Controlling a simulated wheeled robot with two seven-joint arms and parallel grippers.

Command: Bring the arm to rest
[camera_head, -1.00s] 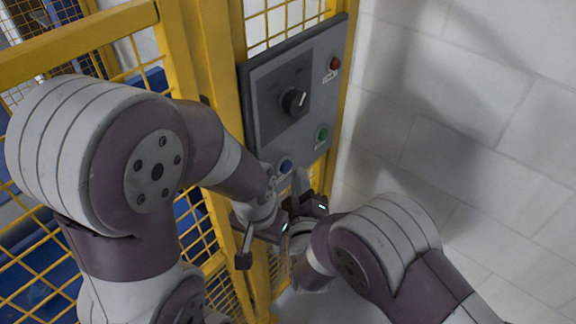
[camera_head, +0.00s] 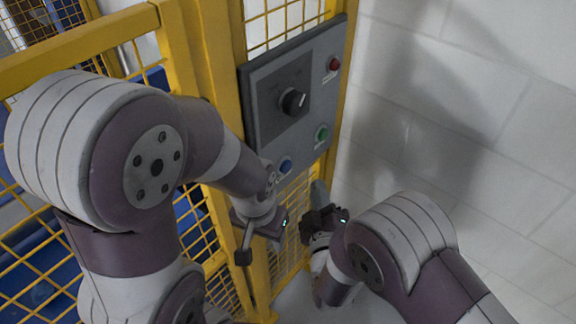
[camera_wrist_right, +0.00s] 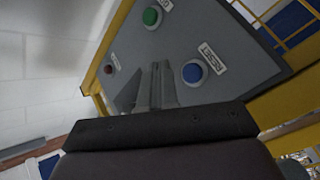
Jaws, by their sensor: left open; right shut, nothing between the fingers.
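My right gripper (camera_head: 319,190) is shut and empty, its fingers pointing up just below the lower edge of the grey control panel (camera_head: 262,124). My left gripper (camera_head: 246,246) is open below the panel, beside the yellow post. Its fingers are only partly visible, and nothing shows in them.
The panel also bears a black rotary knob (camera_head: 293,101) and a red button (camera_head: 334,63). Yellow posts (camera_head: 205,95) and mesh fencing stand close to my left arm. A white block wall (camera_head: 480,110) is at the right, with free room before it.

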